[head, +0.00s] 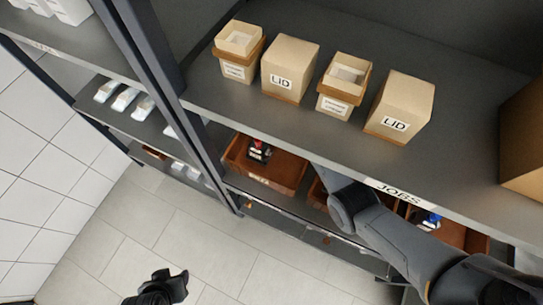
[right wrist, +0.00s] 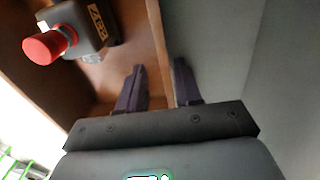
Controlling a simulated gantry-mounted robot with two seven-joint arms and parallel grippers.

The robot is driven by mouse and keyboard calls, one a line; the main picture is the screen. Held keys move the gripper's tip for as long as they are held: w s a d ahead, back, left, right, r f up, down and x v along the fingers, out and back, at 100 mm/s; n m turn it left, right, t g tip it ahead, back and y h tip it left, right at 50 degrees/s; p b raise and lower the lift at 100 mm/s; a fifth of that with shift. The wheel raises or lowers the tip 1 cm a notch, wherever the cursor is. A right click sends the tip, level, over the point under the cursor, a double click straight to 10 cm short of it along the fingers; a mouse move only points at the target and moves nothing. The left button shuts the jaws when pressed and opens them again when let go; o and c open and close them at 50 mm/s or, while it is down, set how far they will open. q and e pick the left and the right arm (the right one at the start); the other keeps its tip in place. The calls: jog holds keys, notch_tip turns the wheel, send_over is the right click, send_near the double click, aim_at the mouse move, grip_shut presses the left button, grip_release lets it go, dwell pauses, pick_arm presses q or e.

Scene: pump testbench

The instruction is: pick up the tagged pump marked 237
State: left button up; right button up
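In the right wrist view, a dark pump with a red knob (right wrist: 60,40) lies at upper left in a brown tray (right wrist: 125,60). Its tag (right wrist: 98,20) appears upside down and seems to read 237. My right gripper (right wrist: 158,82) is open, its two dark fingers apart, to the right of the pump and not touching it. The tray's side wall shows between the fingers. In the head view my right arm reaches under the JOBS shelf, and that gripper is hidden. My left gripper (head: 165,287) is low over the floor, away from the shelves; its opening is unclear.
A left tray (head: 240,160) holds a red-and-black pump (head: 260,151). A right tray (head: 475,240) holds a blue-topped item (head: 432,220). Cartons, including a LID box (head: 290,68), stand on the upper shelf (head: 215,95).

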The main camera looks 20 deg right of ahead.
jog(key=shift+w+f, duration=0.15)
jog(key=shift+f, duration=0.65)
notch_tip(320, 180, down, 3)
jog(key=shift+w+f+b, duration=0.1)
jog(key=shift+w+b, duration=0.05)
jog(key=shift+b, duration=0.7)
jog(key=shift+f, duration=0.7)
grip_shut()
jog(key=shift+a, duration=0.1)
